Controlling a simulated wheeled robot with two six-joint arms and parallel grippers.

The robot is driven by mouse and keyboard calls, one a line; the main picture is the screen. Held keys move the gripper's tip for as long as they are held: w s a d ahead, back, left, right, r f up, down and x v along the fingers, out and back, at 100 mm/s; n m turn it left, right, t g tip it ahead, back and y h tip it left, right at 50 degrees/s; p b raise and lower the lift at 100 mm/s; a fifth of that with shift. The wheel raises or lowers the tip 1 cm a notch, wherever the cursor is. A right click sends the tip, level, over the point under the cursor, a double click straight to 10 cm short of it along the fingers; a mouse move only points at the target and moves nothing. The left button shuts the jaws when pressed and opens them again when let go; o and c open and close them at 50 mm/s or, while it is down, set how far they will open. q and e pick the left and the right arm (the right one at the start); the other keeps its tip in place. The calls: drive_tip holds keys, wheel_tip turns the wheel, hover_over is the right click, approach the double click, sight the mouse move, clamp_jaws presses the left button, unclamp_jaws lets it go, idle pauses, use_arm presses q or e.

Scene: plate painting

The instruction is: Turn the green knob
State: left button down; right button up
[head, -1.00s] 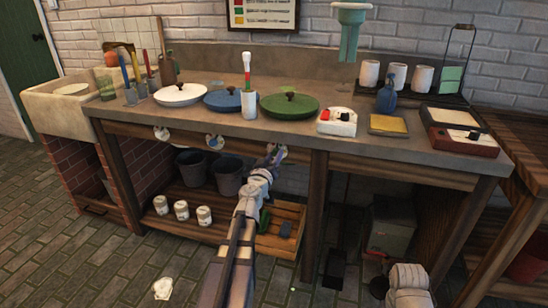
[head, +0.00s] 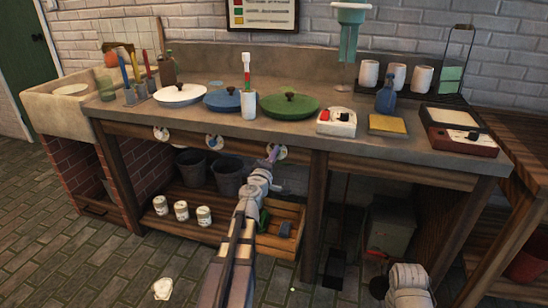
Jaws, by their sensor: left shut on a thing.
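A row of round white dials is on the front of the workbench, below the plates. The right dial (head: 281,151), under the green plate (head: 289,107), is where my left gripper (head: 273,154) sits. The gripper is shut on the knob at this dial. The fingers cover the knob, so its colour and angle cannot be made out. The middle dial (head: 214,142) and left dial (head: 161,133) are clear of the gripper. My right gripper is not in view; only part of what looks like my right arm shows at the lower right.
On the bench stand a white plate (head: 180,95), a blue plate (head: 222,100), a white cup (head: 249,104) and a white box with a red part (head: 337,122). A wooden crate (head: 283,243) is on the shelf below my left arm.

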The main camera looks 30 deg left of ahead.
use_arm(q)
drive_tip(key=shift+n, duration=4.1)
drive_tip(key=c, duration=0.5)
unclamp_jaws()
drive_tip(key=shift+s, duration=0.1)
drive_tip(key=v, duration=0.7)
drive_tip(key=shift+s, duration=0.35)
drive_tip(key=shift+d, duration=0.1)
